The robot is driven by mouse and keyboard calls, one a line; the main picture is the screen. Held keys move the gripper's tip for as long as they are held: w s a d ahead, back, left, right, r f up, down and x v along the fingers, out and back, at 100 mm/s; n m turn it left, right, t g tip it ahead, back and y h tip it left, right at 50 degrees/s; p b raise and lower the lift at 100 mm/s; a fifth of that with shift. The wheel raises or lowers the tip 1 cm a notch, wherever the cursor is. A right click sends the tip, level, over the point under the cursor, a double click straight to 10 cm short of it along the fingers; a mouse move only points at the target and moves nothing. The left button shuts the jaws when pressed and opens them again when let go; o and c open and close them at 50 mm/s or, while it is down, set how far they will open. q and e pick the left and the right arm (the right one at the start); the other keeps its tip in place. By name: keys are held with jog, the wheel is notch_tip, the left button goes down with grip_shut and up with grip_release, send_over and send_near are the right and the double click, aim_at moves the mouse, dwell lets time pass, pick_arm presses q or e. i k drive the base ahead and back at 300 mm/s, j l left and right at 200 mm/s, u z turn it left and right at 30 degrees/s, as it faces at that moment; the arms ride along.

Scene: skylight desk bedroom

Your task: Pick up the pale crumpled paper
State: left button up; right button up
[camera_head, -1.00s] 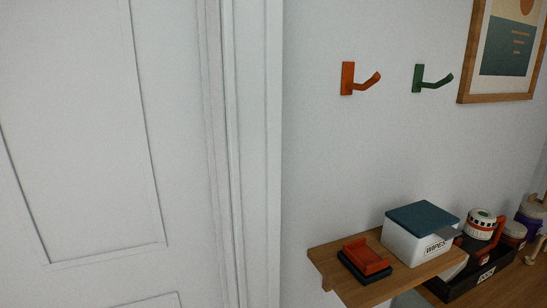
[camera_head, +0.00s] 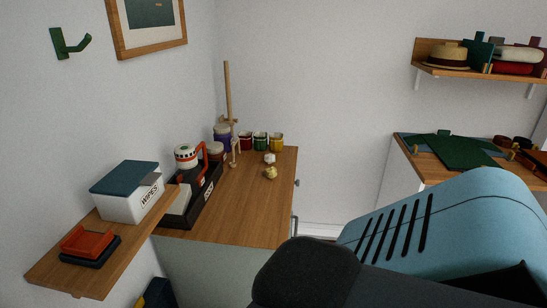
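Two small pale lumps lie on the wooden top of the cabinet (camera_head: 243,215), near its right edge. One is a cream, crumpled-looking lump (camera_head: 271,173). The other is a whiter lump (camera_head: 269,158) just behind it. Both are too small to tell for sure which is the pale crumpled paper. They lie in the open with nothing on top of them. Neither of my grippers shows in the head view, so whether they are open or shut is hidden.
A black box (camera_head: 208,196) with containers stands left of the lumps. Several mugs (camera_head: 261,142) and a wooden stand (camera_head: 228,95) are behind. A wall shelf (camera_head: 115,243) holds a wipes box (camera_head: 128,195). The cabinet top's front is clear. Another surface (camera_head: 415,165) is at right.

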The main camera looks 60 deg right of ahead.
aim_at(269, 158)
jog(key=z, duration=1.8)
jog(key=i+l, duration=0.2)
jog(key=i+l+u, duration=0.1)
jog(key=l, duration=0.35)
jog(key=i+l, duration=0.25)
jog(key=i+l+u, duration=0.1)
jog(key=l, duration=0.3)
jog(key=i+l, duration=0.25)
jog(key=i+l+u, duration=0.1)
jog(key=l, duration=0.35)
jog(key=i+l, duration=0.2)
jog(key=l, duration=0.15)
jog(key=i+l+u, duration=0.1)
jog(key=l, duration=0.25)
jog(key=i, duration=0.1)
